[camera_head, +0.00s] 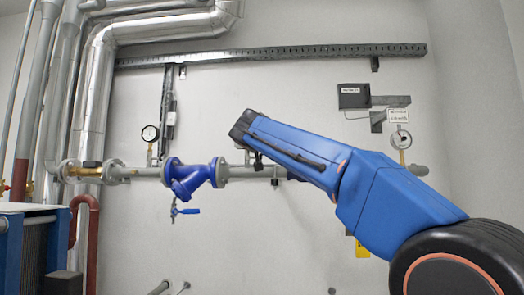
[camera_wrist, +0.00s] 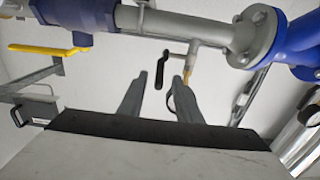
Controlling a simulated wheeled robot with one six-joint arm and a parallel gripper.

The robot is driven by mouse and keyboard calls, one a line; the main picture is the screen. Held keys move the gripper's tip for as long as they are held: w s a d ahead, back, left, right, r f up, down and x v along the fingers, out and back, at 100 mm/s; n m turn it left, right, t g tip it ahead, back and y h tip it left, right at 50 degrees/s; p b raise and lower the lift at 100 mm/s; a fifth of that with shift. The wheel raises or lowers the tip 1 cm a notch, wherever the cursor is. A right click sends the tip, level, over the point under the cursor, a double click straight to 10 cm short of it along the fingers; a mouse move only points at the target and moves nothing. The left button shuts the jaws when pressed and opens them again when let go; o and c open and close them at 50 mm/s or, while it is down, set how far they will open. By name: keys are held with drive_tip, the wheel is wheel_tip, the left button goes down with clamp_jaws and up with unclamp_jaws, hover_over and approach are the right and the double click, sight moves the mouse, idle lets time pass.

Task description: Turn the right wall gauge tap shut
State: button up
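A tap with a black lever (camera_wrist: 161,70) sits on a short stub off the grey wall pipe (camera_wrist: 210,30) in the wrist view. A yellow brass piece (camera_wrist: 186,74) shows at the stub's end. My gripper (camera_wrist: 158,80) is open and empty, its two grey fingers on either side of the lever's line. I cannot tell whether they touch it. A dark curved edge (camera_wrist: 172,100) shows partly behind the right finger. In the head view, my gripper (camera_head: 240,128) is just above the pipe, right of the blue strainer (camera_head: 190,177); a dark lever (camera_head: 258,161) shows beneath it.
A round gauge (camera_head: 149,133) stands left of the strainer, and another gauge (camera_head: 401,139) is at the far right. A blue valve (camera_wrist: 75,12) with a yellow handle (camera_wrist: 45,49) is at the wrist view's left.

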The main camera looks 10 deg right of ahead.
drive_tip(key=shift+x, duration=2.85)
clamp_jaws()
